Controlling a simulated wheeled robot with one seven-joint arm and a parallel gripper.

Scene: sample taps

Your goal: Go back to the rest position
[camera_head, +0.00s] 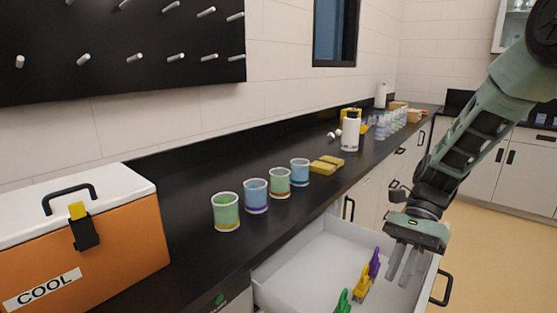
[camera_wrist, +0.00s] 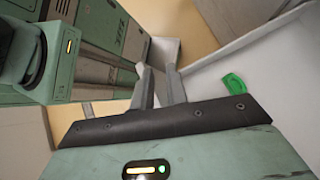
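My gripper (camera_head: 408,272) hangs from my arm at the right in the head view, over the right side of the open white drawer (camera_head: 305,258). Its grey fingers point down and stand apart with nothing between them. The wrist view also shows the gripper's fingers (camera_wrist: 159,72) with an empty gap. In the drawer lie a purple clamp-like item (camera_head: 375,263), a yellow one (camera_head: 361,288) and a green one (camera_head: 343,301). The green item (camera_wrist: 233,84) shows in the wrist view right of the fingers, apart from them.
The black counter (camera_head: 180,190) carries an orange cooler (camera_head: 110,250), several coloured cups (camera_head: 256,197), yellow sponges (camera_head: 326,166) and a white bottle (camera_head: 350,132). The drawer juts out from the counter below. Open floor (camera_head: 500,245) lies to the right.

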